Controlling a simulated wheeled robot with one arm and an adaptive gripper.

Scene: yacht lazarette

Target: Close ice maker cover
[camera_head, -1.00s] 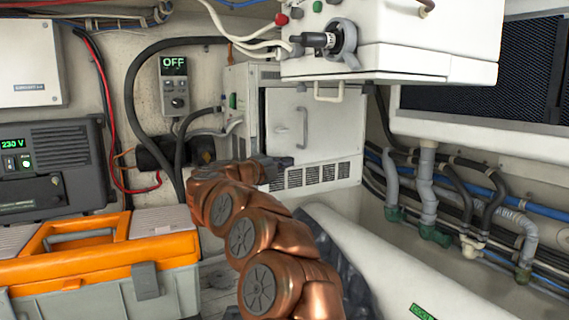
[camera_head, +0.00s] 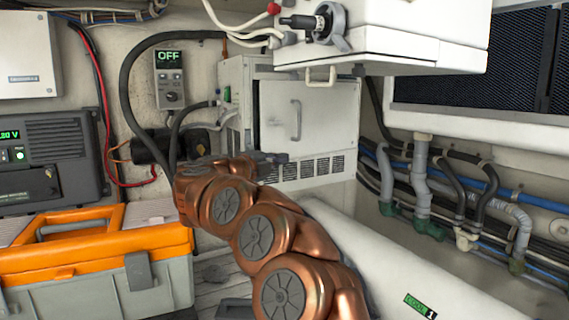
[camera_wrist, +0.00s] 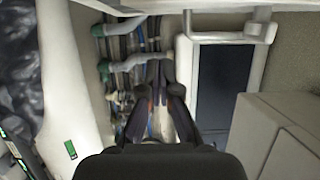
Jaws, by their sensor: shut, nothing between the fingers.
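A white cabinet (camera_head: 234,85) with a pale front panel (camera_head: 326,115), a vertical bar handle (camera_head: 296,120) and lower vents stands at the back in the head view; I take it to be the ice maker and its cover. A dark gap shows along the panel's left edge; I cannot tell how far it stands open. My gripper (camera_head: 268,157) is dark and small in front of the cabinet's lower left, mostly behind my copper arm. Any contact is unclear. In the wrist view my gripper (camera_wrist: 159,97) is shut and empty, pointing at pipes and hoses; the cabinet is not recognisable there.
A white overhead box (camera_head: 410,35) with a latch juts out above the cabinet. An orange and grey toolbox (camera_head: 90,250) stands at left. A white cylinder (camera_head: 400,265) lies at right, below pipes (camera_head: 425,190). Black hoses (camera_head: 125,95) hang left of the cabinet.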

